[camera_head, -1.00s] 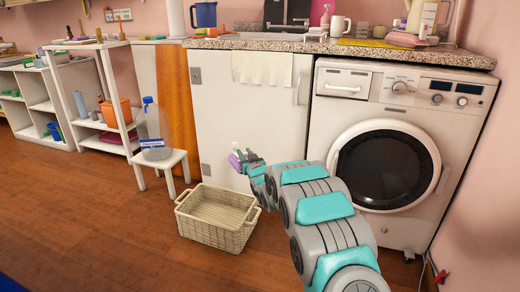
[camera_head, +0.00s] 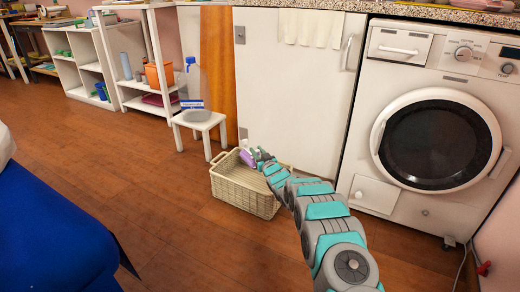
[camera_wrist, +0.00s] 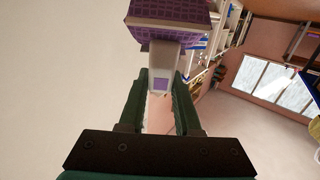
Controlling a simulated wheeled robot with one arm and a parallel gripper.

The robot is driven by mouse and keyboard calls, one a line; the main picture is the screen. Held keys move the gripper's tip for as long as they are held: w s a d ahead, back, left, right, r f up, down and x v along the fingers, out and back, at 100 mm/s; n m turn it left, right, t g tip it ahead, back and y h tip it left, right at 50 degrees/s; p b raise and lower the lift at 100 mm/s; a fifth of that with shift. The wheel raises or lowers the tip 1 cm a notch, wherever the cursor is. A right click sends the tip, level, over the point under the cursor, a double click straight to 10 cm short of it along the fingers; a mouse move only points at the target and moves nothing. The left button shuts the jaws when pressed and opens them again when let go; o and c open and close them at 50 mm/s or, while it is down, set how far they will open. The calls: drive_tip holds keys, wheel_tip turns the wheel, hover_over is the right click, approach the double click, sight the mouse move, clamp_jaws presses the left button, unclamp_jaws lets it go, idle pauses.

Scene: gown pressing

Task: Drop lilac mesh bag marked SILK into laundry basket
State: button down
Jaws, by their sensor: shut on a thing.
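The lilac mesh bag (camera_head: 247,158) hangs at the end of my outstretched arm in the head view, small and partly hidden by my gripper (camera_head: 259,154). In the wrist view the bag (camera_wrist: 170,22) shows as purple mesh beyond the fingertips, with a pale neck and a small purple patch between the dark green fingers (camera_wrist: 161,85). My gripper is shut on this pale part. No SILK mark is readable. The wicker laundry basket (camera_head: 232,192) stands on the floor. The bag overlaps its back part in the picture; its exact height above the basket is unclear.
A white stool (camera_head: 199,121) with a plastic jug (camera_head: 193,85) stands behind and left of the basket. A white cabinet (camera_head: 295,95) and washing machine (camera_head: 400,40) stand behind and right. Blue cloth (camera_head: 50,220) fills the lower left. Wooden floor (camera_head: 170,215) is clear between.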

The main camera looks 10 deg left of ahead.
drive_tip(key=shift+r, duration=0.1)
idle(0.3)
drive_tip(key=c, duration=0.5)
unclamp_jaws()
drive_tip(key=shift+s, duration=0.1)
